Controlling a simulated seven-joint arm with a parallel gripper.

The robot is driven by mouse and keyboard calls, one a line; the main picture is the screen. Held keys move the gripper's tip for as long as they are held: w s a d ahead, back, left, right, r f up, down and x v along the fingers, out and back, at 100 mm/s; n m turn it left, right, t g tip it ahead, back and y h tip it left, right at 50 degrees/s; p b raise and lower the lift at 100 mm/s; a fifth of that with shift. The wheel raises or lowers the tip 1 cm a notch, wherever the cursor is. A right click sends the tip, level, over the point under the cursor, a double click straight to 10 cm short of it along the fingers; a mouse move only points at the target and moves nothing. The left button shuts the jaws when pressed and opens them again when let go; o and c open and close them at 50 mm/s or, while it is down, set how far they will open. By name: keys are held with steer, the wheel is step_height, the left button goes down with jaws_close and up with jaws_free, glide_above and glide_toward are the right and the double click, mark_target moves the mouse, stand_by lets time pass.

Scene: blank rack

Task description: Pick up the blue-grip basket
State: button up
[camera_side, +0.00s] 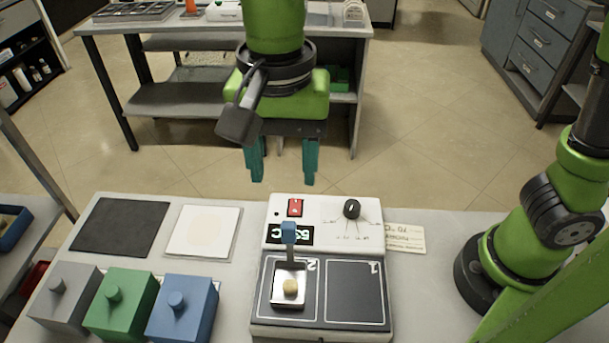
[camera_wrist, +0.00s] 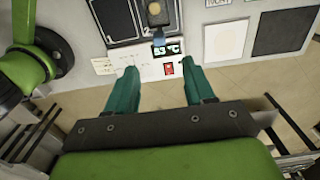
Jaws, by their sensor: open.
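The blue-grip basket (camera_side: 276,298) is a small, shallow metal basket with an upright blue grip (camera_side: 289,233) on its rear side. It sits on the square marked 2 of a white heating unit (camera_side: 325,213) and holds a round yellowish piece (camera_side: 290,287). My gripper (camera_side: 283,180) is open and empty, with teal fingers pointing down. It hangs above and behind the unit, apart from the basket. In the wrist view, the gripper (camera_wrist: 158,66) shows below the unit, and the blue grip (camera_wrist: 158,36) is near the top edge, with the basket partly cut off.
The square marked 1 (camera_side: 355,292) is empty. Grey (camera_side: 65,298), green (camera_side: 120,303) and blue (camera_side: 182,308) knobbed blocks stand at front left. A black mat (camera_side: 120,228) and a white pad (camera_side: 202,232) lie behind them. A paper note (camera_side: 405,238) lies right of the unit.

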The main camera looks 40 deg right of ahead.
mark_target(288, 227)
step_height(288, 227, down, 9)
steer(key=shift+f, duration=0.1)
steer(key=shift+s+f, duration=0.2)
steer(key=shift+f, duration=2.5)
steer(key=shift+c, duration=0.3)
jaws_close()
